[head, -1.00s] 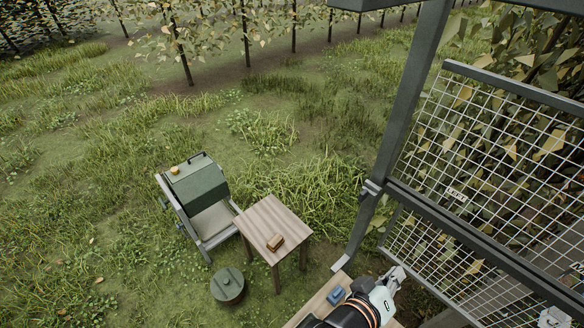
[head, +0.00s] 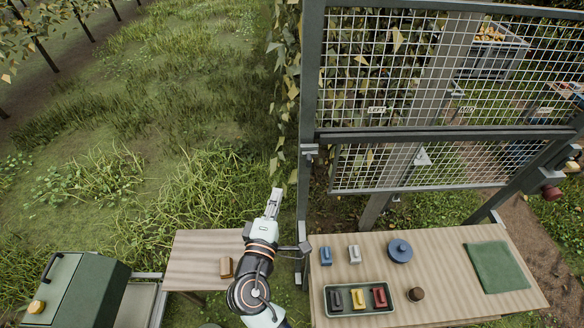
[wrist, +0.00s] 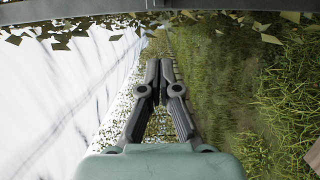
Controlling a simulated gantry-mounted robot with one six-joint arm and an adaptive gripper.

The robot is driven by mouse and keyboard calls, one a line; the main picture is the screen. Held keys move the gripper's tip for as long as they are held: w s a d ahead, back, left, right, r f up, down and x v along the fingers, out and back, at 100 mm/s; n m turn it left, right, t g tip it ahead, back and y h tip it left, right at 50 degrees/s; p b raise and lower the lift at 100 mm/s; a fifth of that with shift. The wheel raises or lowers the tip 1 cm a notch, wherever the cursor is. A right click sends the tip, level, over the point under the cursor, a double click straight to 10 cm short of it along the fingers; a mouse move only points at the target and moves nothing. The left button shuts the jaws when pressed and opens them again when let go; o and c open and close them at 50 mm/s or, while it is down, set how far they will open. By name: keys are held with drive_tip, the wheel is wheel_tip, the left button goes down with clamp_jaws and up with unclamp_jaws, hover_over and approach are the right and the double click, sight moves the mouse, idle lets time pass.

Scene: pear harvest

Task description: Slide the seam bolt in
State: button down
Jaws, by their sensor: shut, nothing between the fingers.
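My gripper (head: 276,196) is shut and empty. It stands out over the grass just left of the dark upright post (head: 305,110), apart from it. In the wrist view my fingers (wrist: 160,68) meet tip to tip, with only grass, trees and sky beyond them. I cannot clearly make out the seam bolt. A small grey fitting (head: 310,149) sits on the post at the rail height. A pale bracket (head: 422,158) sits on the lower mesh panel (head: 365,168). I cannot tell whether either is the bolt.
A wooden bench (head: 440,252) on the right holds colored blocks in a green tray (head: 330,306), a blue lidded pot (head: 400,250) and a green mat (head: 498,266). A small table (head: 200,255) with a brown block (head: 226,267) stands left of my arm. A green box (head: 70,290) is at lower left.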

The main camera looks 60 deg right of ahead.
drive_tip(key=p, duration=0.2)
approach(303, 156)
drive_tip(key=w+d, duration=0.4)
drive_tip(key=w, duration=0.1)
drive_tip(key=shift+s+d+f+p, duration=0.1)
drive_tip(key=shift+s+d+p, duration=0.3)
drive_tip(key=shift+s, duration=0.4)
drive_tip(key=shift+s+d+f+p, duration=0.1)
drive_tip(key=shift+s+d+p, duration=0.3)
drive_tip(key=shift+s, duration=0.4)
drive_tip(key=shift+s+r, duration=0.1)
